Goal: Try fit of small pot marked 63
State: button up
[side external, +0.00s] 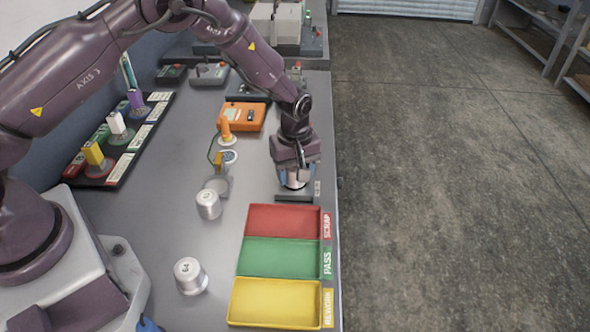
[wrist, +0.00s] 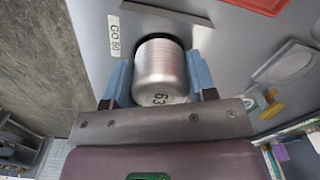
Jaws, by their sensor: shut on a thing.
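The small silver pot marked 63 (wrist: 160,72) is between the blue fingers of my gripper (wrist: 158,82) in the wrist view. The fingers are shut on its sides. In the side view my gripper (side external: 296,178) points down, and only a little of the pot (side external: 295,184) shows. The pot is at a grey gauge block (side external: 293,197) near the bench's right edge. A "GO" label (wrist: 115,36) is beside it in the wrist view. A dark round opening shows around the pot's far end. I cannot tell how far in the pot is.
Red scrap (side external: 283,221), green pass (side external: 277,257) and yellow rework (side external: 275,302) trays lie in front of the gauge, empty. Two other silver pots, one (side external: 208,204) and one marked 64 (side external: 190,276), stand left of them. An orange device (side external: 243,118) sits behind.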

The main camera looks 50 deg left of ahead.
jog(key=shift+f, duration=0.45)
dwell(0.7)
jog(key=o, duration=1)
notch_tip(320, 180, up, 13)
